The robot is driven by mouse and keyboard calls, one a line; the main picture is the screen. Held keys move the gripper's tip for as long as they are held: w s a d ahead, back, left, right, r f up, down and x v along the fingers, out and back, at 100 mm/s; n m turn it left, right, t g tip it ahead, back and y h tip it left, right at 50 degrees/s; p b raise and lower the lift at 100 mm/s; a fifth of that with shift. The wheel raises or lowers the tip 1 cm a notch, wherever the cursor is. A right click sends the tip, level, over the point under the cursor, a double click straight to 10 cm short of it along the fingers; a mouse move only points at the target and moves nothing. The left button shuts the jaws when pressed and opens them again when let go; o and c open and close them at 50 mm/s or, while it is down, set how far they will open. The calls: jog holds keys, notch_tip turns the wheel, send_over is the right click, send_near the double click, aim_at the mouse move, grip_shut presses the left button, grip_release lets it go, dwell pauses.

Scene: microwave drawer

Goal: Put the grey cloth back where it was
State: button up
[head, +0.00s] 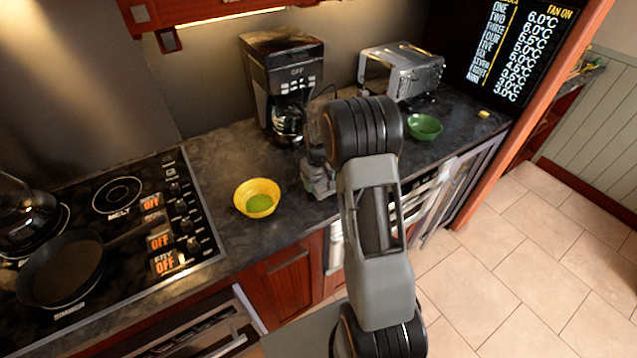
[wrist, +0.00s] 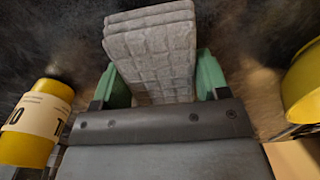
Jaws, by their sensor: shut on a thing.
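The grey cloth (wrist: 150,45) is a folded, quilted-looking stack in the wrist view. My gripper (wrist: 155,85) is shut on it, with a green fingertip on each side of the cloth. The cloth sticks out beyond the fingertips over the dark countertop. In the head view my gripper (head: 318,180) is low over the counter, right of the yellow bowl, partly hidden by my arm. I cannot tell whether the cloth touches the counter.
A yellow bowl (head: 257,198) stands close to the left of my gripper. A coffee maker (head: 283,85) and a toaster (head: 400,70) stand behind. A green bowl (head: 424,127) is to the right. A stove (head: 110,230) with a pan is left. A labelled yellow cylinder (wrist: 36,122) is near my gripper.

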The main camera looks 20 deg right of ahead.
jog(key=shift+f, duration=0.65)
jog(key=shift+f, duration=0.1)
jog(key=shift+f, duration=0.15)
jog(key=o, duration=1.3)
